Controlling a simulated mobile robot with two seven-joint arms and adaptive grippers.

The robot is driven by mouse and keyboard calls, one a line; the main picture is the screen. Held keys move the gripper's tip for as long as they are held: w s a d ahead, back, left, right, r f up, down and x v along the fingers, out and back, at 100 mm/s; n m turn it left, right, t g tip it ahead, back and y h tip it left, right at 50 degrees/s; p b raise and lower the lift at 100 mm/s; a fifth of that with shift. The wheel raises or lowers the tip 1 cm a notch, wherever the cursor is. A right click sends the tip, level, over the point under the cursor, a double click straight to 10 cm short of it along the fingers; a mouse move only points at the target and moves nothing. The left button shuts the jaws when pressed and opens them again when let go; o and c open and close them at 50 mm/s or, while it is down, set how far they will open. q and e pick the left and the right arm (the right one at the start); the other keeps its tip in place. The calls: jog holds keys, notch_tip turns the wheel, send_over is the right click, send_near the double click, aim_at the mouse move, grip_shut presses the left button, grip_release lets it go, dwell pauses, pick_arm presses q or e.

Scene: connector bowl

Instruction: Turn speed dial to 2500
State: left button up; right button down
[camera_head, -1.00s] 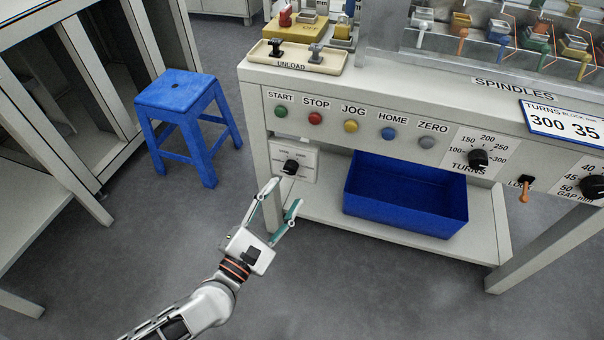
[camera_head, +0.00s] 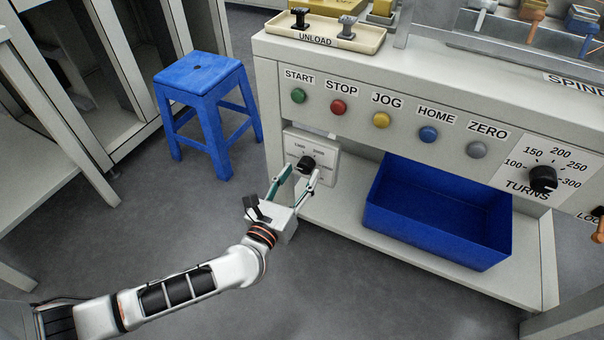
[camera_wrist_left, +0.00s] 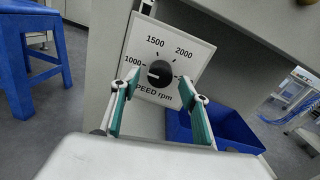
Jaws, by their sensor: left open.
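The speed dial is a black knob (camera_wrist_left: 160,73) on a white plate lettered "SPEED rpm", with 1000, 1500 and 2000 readable around it. A pale mark on the knob seems to point left, towards the 1000 side; the exact setting is hard to tell. In the head view the dial (camera_head: 305,163) sits low on the machine's left front, below the buttons. My left gripper (camera_head: 297,178) is open just in front of it. In the left wrist view the gripper's fingers (camera_wrist_left: 160,86) stand either side of the knob, apart from it. The 2500 label is hidden behind a finger.
A blue bin (camera_head: 438,215) stands on the lower shelf right of the dial. A row of coloured buttons (camera_head: 381,120) and the turns dial (camera_head: 543,178) are above. A blue stool (camera_head: 203,85) stands left; the floor before the machine is clear.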

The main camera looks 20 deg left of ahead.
pick_arm(q)
jog(key=shift+w, duration=0.65)
jog(key=c, duration=1.1)
